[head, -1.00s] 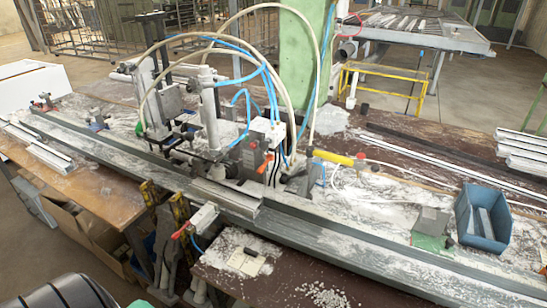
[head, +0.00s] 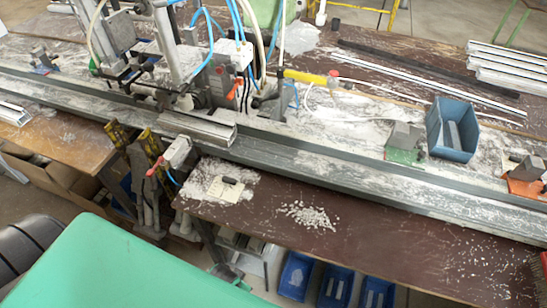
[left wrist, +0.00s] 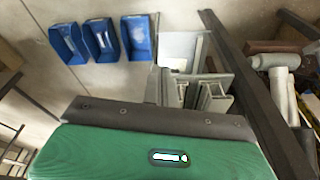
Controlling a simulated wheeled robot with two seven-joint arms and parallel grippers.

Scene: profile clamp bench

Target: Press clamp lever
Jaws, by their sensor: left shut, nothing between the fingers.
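A small white clamp (head: 178,151) sits at the front edge of the bench in the head view, with a red lever (head: 154,169) reaching out to its lower left. Just behind it, a short silver profile (head: 195,129) lies along the long grey rail (head: 310,157). A second orange-red handle (head: 235,83) stands on the grey fixture behind the profile. I cannot tell from these frames how far the red lever is pressed. Neither gripper shows in the head view. In the left wrist view no fingertips show, and the clamp is not seen.
A green panel (left wrist: 150,150) fills the bottom of the left wrist view. Blue bins (left wrist: 103,40) stand on the floor beyond it. A blue box (head: 453,130) and a green-based block (head: 404,142) stand on the bench.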

